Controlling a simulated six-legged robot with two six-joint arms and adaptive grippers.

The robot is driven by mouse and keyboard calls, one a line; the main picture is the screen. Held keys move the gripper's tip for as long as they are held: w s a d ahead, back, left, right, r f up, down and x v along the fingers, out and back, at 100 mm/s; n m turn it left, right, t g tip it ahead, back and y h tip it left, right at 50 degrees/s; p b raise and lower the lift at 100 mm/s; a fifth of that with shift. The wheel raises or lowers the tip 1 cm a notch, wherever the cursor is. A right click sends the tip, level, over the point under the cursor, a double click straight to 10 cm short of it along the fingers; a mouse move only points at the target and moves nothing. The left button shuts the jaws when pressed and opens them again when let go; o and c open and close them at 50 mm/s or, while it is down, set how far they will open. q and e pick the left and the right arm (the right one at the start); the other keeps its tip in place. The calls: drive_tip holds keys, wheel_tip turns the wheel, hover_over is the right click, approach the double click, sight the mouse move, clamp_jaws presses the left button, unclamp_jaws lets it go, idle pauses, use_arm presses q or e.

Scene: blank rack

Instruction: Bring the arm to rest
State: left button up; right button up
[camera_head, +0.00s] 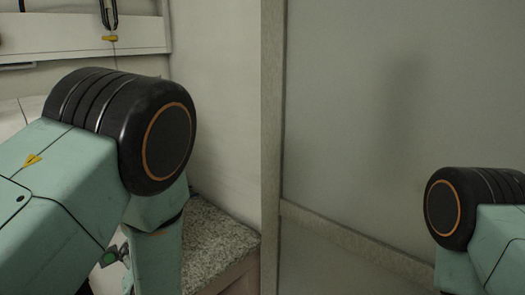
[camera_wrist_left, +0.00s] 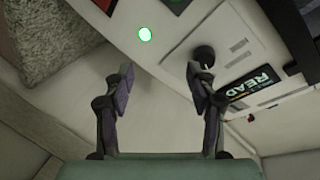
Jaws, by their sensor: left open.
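My left arm (camera_head: 115,165) comes in from the left in the head view, its teal links bent at a black joint. In the left wrist view my left gripper (camera_wrist_left: 160,82) is open, its two fingers well apart with nothing between them. My right gripper is not in view.
A speckled stone-like counter (camera_head: 215,240) lies behind my left arm, beside a pale wall. A large grey panel (camera_head: 390,130) fills the right side. In the wrist view, a light panel carries a dark label (camera_wrist_left: 252,86) reading "READ". A white rail (camera_head: 80,38) is at the upper left.

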use_arm(q)
drive_tip(key=s+d+f+n+g+h+b, duration=0.1)
drive_tip(key=s+d+f+g+h+b, duration=0.1)
drive_tip(key=s+f, duration=0.9)
drive_tip(key=s+d+f+n+g+h+b, duration=0.1)
drive_tip(key=s+f+g+h+b, duration=0.3)
drive_tip(key=s+f, duration=0.8)
drive_tip(key=s+d+f+n+g+h+b, duration=0.1)
drive_tip(key=s+d+f+g+h+b, duration=0.2)
drive_tip(key=s+f, duration=0.9)
drive_tip(key=f+g+b, duration=0.1)
drive_tip(key=g+b, duration=0.2)
drive_tip(key=b, duration=0.1)
drive_tip(key=shift+g, duration=0.4)
